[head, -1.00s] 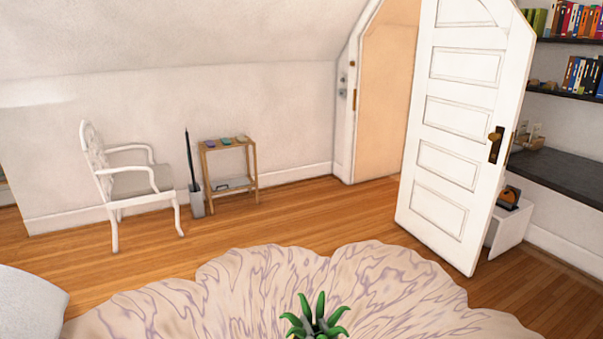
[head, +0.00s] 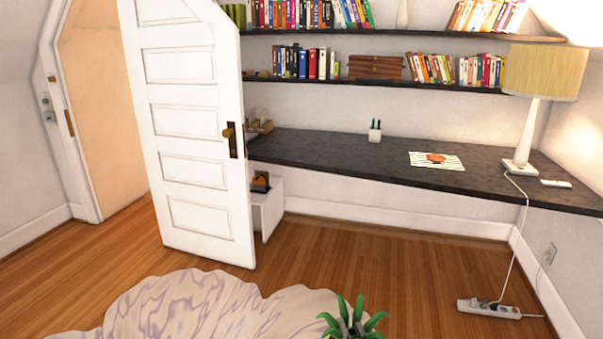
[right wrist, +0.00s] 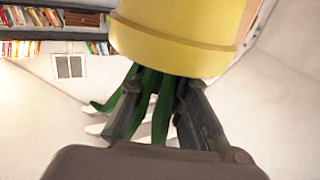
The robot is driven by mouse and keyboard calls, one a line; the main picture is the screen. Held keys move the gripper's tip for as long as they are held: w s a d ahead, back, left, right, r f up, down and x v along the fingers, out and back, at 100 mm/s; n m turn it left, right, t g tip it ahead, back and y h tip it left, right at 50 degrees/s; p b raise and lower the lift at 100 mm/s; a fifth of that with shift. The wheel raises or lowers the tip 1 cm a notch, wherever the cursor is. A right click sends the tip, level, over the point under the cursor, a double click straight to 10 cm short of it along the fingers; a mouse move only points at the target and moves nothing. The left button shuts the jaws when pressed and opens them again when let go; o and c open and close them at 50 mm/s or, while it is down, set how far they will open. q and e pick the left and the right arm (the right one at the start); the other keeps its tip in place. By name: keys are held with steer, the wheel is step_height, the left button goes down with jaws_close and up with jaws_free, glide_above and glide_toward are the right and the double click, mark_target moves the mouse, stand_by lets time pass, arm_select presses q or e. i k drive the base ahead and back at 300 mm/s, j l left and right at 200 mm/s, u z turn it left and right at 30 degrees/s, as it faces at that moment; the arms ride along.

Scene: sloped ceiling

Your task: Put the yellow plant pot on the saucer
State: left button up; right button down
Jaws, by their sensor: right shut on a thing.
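The yellow plant pot (right wrist: 185,35) fills the top of the right wrist view, with its green leaves (right wrist: 150,105) hanging between my fingers in that picture. My right gripper (right wrist: 157,88) is shut on the potted plant; the exact contact is partly hidden by the leaves. In the head view only the plant's green leaves (head: 352,322) show at the bottom edge, and the pot is out of frame. I see no saucer in either view. My left gripper is not in view.
A dark desk (head: 320,150) runs along the back wall, with a pen cup (head: 375,131), a striped paper (head: 437,161) and a lamp (head: 530,120). A white door (head: 190,130) stands open. A power strip (head: 488,308) lies on the wooden floor, right of the pale rug (head: 215,310).

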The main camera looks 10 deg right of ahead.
mark_target(436, 159)
steer(key=i+l+z, duration=0.25)
steer(key=i+z, duration=0.25)
steer(key=i, duration=0.3)
steer(key=i+j+z, duration=0.1)
steer(key=i+z, duration=0.35)
steer(key=i, duration=0.3)
steer(key=i+z, duration=0.1)
steer(key=i, duration=0.75)
steer(key=i+j+z, duration=0.1)
steer(key=i, duration=0.75)
steer(key=i+j+z, duration=0.15)
steer(key=i+z, duration=0.15)
steer(key=i, duration=0.15)
steer(key=i+j+z, duration=0.3)
steer(key=i, duration=0.15)
steer(key=i+j+z, duration=0.35)
steer(key=i+l, duration=0.05)
